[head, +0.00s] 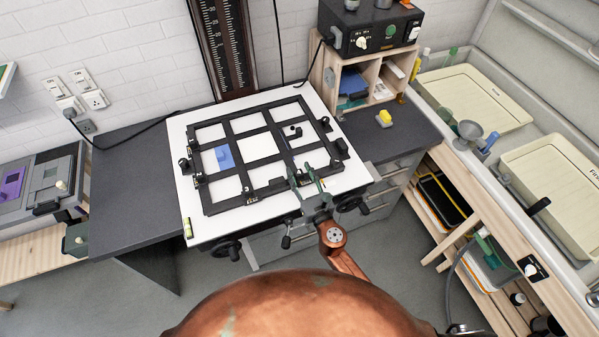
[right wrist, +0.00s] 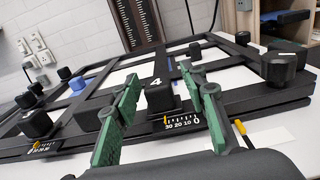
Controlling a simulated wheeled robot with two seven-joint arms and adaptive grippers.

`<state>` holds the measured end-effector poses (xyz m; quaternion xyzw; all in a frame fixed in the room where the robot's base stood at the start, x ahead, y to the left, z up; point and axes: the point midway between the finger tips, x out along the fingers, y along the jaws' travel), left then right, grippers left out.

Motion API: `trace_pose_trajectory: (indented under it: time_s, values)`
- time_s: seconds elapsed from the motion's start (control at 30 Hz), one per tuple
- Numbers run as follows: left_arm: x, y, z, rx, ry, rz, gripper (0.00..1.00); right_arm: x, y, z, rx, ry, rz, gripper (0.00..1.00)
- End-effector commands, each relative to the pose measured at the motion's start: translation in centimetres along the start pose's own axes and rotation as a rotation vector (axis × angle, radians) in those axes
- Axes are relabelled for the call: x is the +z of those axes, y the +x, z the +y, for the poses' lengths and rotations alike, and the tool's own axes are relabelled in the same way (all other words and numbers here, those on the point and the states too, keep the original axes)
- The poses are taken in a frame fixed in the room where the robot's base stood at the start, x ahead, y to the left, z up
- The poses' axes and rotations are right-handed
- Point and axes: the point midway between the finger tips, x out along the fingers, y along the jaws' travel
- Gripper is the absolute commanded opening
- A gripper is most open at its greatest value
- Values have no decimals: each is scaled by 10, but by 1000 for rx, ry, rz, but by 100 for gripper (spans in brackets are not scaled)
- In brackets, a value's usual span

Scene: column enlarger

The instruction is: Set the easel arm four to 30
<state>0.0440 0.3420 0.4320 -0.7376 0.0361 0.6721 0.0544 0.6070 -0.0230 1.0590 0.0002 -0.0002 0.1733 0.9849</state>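The black easel (head: 262,160) lies on a white baseboard, its bars crossing into several windows. In the right wrist view, the block marked 4 (right wrist: 160,97) sits on the easel's near bar, above a scale (right wrist: 182,124) reading 30, 20, 10, 0. A small yellow mark shows by the scale; I cannot tell its exact reading. My right gripper (head: 308,180) is over the easel's near edge. In the wrist view its green fingers (right wrist: 160,80) are open, one on each side of block 4, with gaps visible. My left gripper is not in view.
Other black knobs, including a large one (right wrist: 278,68), stand along the easel bars. A blue piece (head: 223,157) lies in a left window. The enlarger column (head: 222,50) rises behind. Dark counter (head: 120,200) is clear at left; a wooden shelf unit (head: 378,72) stands behind right.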

Motion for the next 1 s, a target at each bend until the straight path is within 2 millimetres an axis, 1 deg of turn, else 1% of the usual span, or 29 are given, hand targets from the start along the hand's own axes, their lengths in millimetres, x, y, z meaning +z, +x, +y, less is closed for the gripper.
trace_pose_trajectory:
  time_s: [0.17, 0.4, 0.5, 0.6, 0.77, 1.0]
  values:
    - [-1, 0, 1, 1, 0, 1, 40, -2, -26, 0, 0, 0, 3, 39]
    - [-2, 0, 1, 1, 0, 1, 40, -2, -76, 0, -1, -1, 4, 39]
    - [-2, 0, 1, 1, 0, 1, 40, -1, -94, 0, -1, -1, 3, 39]
    - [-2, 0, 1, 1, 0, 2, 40, -1, -106, 0, -1, -1, 3, 39]
    - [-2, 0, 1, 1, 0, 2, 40, -1, -116, 0, 0, -1, 2, 39]
    - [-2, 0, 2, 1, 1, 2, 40, 0, -118, 1, 0, 0, 1, 39]
